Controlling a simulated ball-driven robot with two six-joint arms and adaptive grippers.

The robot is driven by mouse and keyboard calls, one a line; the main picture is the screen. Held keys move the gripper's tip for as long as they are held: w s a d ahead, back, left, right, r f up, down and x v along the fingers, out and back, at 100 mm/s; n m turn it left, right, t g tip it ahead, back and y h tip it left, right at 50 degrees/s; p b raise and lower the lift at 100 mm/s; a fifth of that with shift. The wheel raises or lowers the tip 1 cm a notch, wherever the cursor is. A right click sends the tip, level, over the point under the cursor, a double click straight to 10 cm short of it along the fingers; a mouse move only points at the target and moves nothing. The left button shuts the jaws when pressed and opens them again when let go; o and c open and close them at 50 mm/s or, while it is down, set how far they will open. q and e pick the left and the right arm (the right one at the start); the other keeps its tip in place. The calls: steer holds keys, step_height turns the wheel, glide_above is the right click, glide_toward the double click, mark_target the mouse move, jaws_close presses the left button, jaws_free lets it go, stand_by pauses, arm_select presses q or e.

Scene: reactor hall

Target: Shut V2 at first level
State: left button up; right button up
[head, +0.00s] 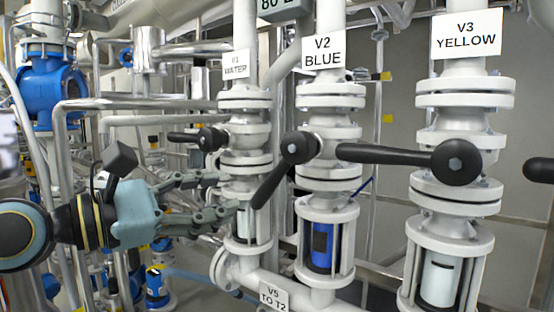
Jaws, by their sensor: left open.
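The V2 valve (330,132) stands on the middle pipe under a white sign (323,52) reading "V2 BLUE". Its black lever (272,182) slants down and left from a round hub, across the pipe's line. A sight glass (321,246) with blue content sits below it. My left gripper (230,195) comes in from the left with its grey fingers apart and empty. The fingertips are in front of the V1 pipe, just left of the lever's lower end. I see no clear contact with the lever. My right gripper is not in view.
V1 "WATER" (244,128) stands left, its black lever (183,137) pointing left above my gripper. V3 "YELLOW" (460,125) stands right, its long lever (395,154) reaching left towards V2. Pipes crowd the left.

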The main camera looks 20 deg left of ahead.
mark_target(263, 187)
arm_select(q)
steer(key=x, duration=0.9)
steer(key=shift+w+d+p, duration=0.2)
steer(key=shift+d+p, duration=0.05)
steer(key=shift+p, duration=0.05)
steer(key=shift+w+d+f, duration=0.1)
steer(key=shift+w+d, duration=0.05)
steer(key=shift+w, duration=0.05)
steer(key=shift+c, duration=0.2)
jaws_close()
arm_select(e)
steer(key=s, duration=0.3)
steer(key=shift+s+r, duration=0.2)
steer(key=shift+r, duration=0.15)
arm_select(q)
steer(key=shift+w+d, duration=0.1)
steer(key=shift+w, duration=0.05)
